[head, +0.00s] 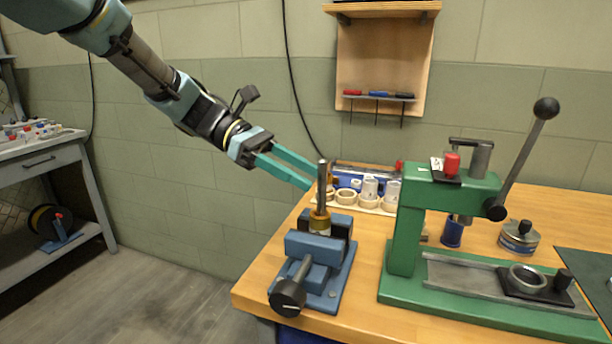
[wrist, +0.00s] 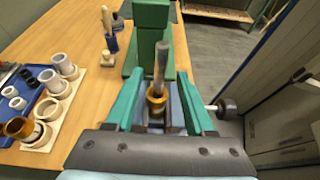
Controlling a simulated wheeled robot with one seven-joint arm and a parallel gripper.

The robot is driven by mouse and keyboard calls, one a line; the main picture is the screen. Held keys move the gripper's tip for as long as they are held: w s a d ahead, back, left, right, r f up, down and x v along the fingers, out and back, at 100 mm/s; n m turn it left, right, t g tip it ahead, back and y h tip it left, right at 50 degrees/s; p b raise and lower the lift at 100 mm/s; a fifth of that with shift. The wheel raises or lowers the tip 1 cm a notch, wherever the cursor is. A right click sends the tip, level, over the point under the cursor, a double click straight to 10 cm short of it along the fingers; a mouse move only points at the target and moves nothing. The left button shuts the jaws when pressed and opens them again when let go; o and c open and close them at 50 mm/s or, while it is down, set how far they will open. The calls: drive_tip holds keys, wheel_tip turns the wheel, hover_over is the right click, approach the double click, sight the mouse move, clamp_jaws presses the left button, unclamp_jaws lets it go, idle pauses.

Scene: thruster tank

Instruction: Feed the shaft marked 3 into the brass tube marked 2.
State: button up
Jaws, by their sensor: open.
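A grey metal shaft (head: 322,184) stands upright with its lower end inside a brass tube (head: 319,222). The tube sits upright in the jaws of a blue vise (head: 326,283) near the left edge of the bench. How deep the shaft reaches is hidden by the tube, and I cannot read any number marks. My gripper (head: 313,181) is open, its teal fingers reaching down from the left to the shaft. In the wrist view the shaft (wrist: 162,65) and brass tube (wrist: 157,95) show between the spread fingers (wrist: 158,75), with gaps on both sides.
A green arbor press (head: 405,235) with a raised lever stands right of the vise. Behind the vise is a tray of pale rings (head: 370,202); another brass-coloured ring (wrist: 19,127) lies there. The vise handle (head: 289,296) sticks out towards the front.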

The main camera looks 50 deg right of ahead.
drive_tip(key=b+v, duration=0.1)
drive_tip(key=v, duration=0.8)
drive_tip(key=shift+w+r, duration=0.15)
drive_tip(key=shift+w, duration=0.15)
drive_tip(key=shift+a, duration=0.1)
